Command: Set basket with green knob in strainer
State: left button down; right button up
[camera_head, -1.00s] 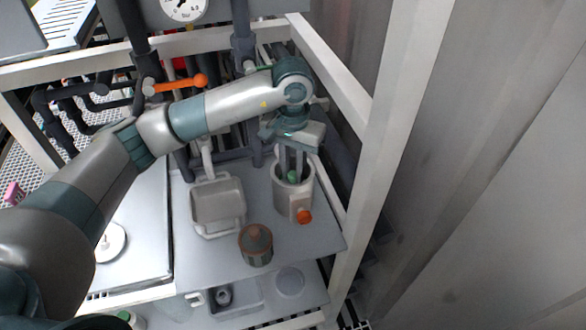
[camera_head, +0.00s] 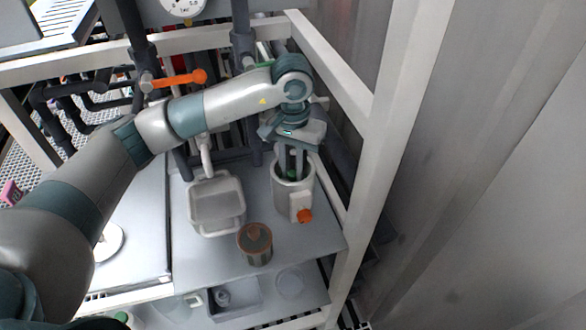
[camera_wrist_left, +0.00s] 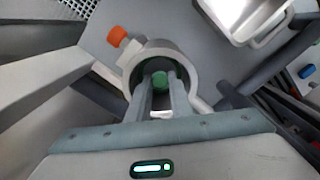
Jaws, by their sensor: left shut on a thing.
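The strainer (camera_head: 281,199) is a light grey upright cylinder with an orange knob on its front, standing at the right of the grey shelf. My left gripper (camera_head: 291,173) points down into its open top. Its fingers are shut on the green knob (camera_wrist_left: 160,80), which sits within the strainer's round mouth in the left wrist view. The basket below the knob is mostly hidden by the strainer wall and the fingers. In the left wrist view the strainer's rim (camera_wrist_left: 137,58) surrounds the knob and fingertips. My right gripper is not in view.
A light grey square tray (camera_head: 217,228) stands left of the strainer. A brown-grey canister (camera_head: 258,258) stands at the shelf's front. White frame posts (camera_head: 372,150) rise close on the right. Dark pipes and an orange-handled valve (camera_head: 180,80) are behind.

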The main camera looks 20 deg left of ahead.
pick_arm(q)
jog(key=shift+f, duration=0.1)
jog(key=c, duration=1.5)
grip_release()
jog(key=shift+r+p, duration=0.4)
jog(key=shift+p, duration=0.55)
notch_tip(320, 180, up, 6)
jog(key=p, duration=0.6)
jog(key=shift+p, duration=0.3)
notch_tip(320, 180, up, 11)
jog(key=shift+r+p, duration=0.15)
jog(key=shift+p, duration=0.2)
